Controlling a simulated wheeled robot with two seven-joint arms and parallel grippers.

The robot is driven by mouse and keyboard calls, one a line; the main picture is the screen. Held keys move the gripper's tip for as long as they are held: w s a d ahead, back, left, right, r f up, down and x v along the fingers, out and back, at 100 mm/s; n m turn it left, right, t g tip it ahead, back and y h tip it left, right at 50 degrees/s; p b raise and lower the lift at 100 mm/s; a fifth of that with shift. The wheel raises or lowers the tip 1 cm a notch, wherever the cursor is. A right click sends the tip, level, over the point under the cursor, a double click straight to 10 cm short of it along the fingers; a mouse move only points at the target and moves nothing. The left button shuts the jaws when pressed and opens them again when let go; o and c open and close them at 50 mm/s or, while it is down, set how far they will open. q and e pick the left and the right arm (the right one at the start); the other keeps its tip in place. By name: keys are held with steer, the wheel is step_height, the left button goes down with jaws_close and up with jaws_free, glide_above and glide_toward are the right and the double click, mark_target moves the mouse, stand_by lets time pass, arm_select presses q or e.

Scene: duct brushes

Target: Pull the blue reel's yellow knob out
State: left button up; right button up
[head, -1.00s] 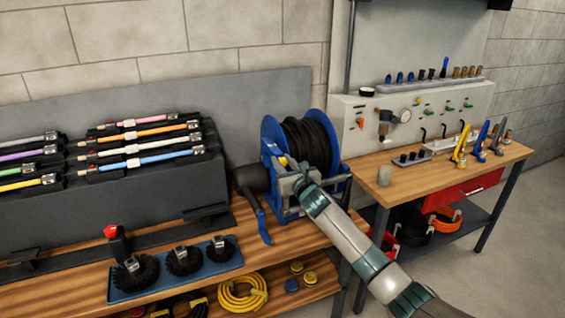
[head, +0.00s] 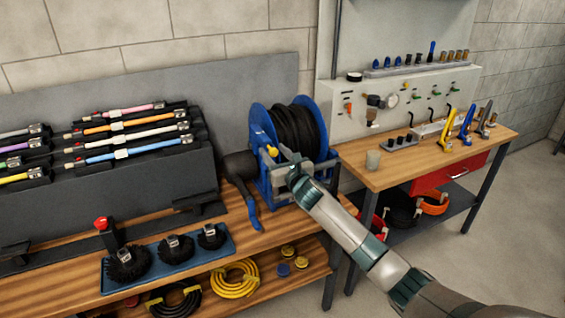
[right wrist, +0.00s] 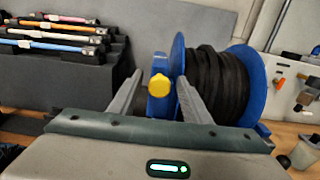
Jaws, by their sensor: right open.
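The blue reel (head: 261,127) stands at the right end of the left workbench, wound with black hose (head: 297,130). Its yellow knob (head: 272,151) sits on the near side of the blue frame, and the right wrist view shows it (right wrist: 160,85) as a round yellow cap on a blue block. My right gripper (head: 283,158) is at the reel's front, just beside the knob. In the right wrist view its two fingers (right wrist: 158,88) stand apart, with the knob seen between them and no contact visible. My left gripper is not in view.
A blue crank handle (head: 247,205) hangs at the reel's left front. A blue tray (head: 173,258) of black brushes and a rack of coloured rods (head: 120,140) lie left. A second bench (head: 420,160) with fittings and a grey cup (head: 373,160) stands right.

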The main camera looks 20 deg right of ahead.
steer(key=shift+s+f, duration=0.1)
steer(key=shift+s, duration=0.05)
steer(key=s+b, duration=0.4)
steer(key=s, duration=1.3)
steer(key=shift+s+b, duration=0.15)
steer(key=shift+b, duration=0.2)
